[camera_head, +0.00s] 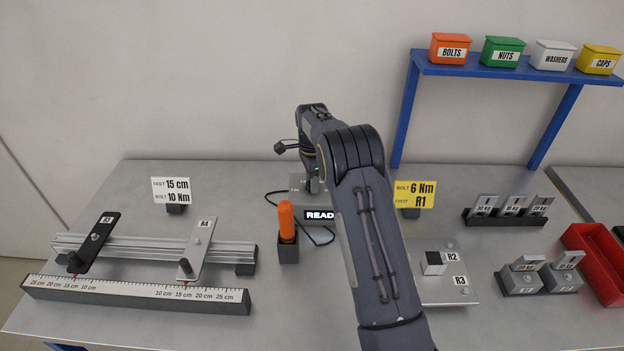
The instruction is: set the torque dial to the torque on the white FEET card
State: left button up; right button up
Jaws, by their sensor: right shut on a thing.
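The white FEET card (171,190) stands at the back left and reads 15 cm, with BOLT 10 Nm below. A grey unit (297,183) stands at the back middle, with a cable running from it. A black display (319,215) in front of it shows "READ", its right end hidden by my right arm. My right gripper (311,179) points down at this unit, shut on what seems to be the torque dial. The dial itself and its setting are hidden behind the gripper and arm. My left gripper is out of view.
An orange-handled tool (287,222) stands in a dark holder. A rail with clamps R3 and R4 (195,248) lies behind a ruler (135,294) at left. A yellow card (414,195) reads 6 Nm, R1. Right are a plate (440,288), weights and a red tray (597,265).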

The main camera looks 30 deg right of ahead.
jog(key=m+p, duration=0.1)
jog(key=m, duration=0.5)
jog(key=shift+m, duration=0.3)
jog(key=m, duration=0.6)
jog(key=shift+p, duration=0.4)
jog(key=o, duration=1)
notch_tip(320, 180, up, 8)
jog(key=shift+f+b, duration=0.1)
jog(key=shift+b, duration=0.65)
